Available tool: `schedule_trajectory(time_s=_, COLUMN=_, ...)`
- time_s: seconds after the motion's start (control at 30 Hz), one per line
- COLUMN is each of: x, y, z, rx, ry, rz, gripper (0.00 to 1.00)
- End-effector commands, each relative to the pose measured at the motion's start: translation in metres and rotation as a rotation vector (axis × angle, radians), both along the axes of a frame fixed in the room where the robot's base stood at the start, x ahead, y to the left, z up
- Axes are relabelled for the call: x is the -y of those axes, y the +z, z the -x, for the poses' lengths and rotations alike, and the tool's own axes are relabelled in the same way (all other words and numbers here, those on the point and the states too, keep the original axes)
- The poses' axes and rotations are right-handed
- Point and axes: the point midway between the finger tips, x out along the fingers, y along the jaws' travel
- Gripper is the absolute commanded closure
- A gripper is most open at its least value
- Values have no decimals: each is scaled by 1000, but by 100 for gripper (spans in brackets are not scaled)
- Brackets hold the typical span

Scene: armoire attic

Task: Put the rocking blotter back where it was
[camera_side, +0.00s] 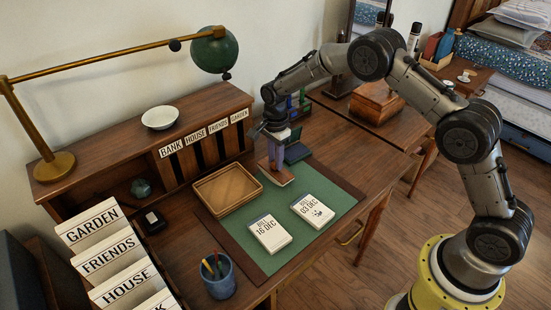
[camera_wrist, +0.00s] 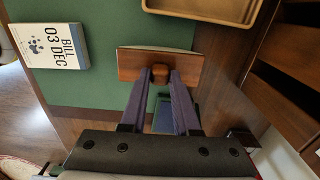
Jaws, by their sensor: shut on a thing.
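The rocking blotter, a wooden block with a pale curved underside and a small knob, shows in the wrist view (camera_wrist: 130,65) and in the side view (camera_side: 282,178). My gripper (camera_wrist: 160,75) is shut on its knob, one finger on each side. In the side view my gripper (camera_side: 273,158) points down and holds the blotter over the far end of the green desk mat (camera_side: 336,222), near the wooden tray. I cannot tell whether the blotter's underside touches the mat.
An empty wooden tray (camera_side: 228,187) lies left of the blotter. Two bill pads, 16 DEC (camera_side: 270,234) and 03 DEC (camera_side: 315,210), lie on the mat. A labelled pigeonhole unit (camera_side: 205,150) stands behind. A blue pen cup (camera_side: 219,277) and letter cards (camera_side: 110,255) stand nearer. A lamp (camera_side: 212,50) hangs above.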

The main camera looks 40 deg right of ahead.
Motion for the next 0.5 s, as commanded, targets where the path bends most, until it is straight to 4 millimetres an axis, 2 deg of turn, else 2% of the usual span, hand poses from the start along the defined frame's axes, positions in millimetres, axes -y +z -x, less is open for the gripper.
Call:
schedule_trajectory(time_s=0.13, x=0, y=-3, z=0, rx=0, ry=0, rz=0, gripper=100)
schedule_trajectory(time_s=0.17, x=0, y=-3, z=0, rx=0, ry=0, rz=0, gripper=65)
schedule_trajectory(time_s=0.3, x=0, y=-3, z=0, rx=-1, ry=0, rz=0, gripper=41)
schedule_trajectory(time_s=0.5, x=0, y=-3, z=0, rx=-1, ry=0, rz=0, gripper=41)
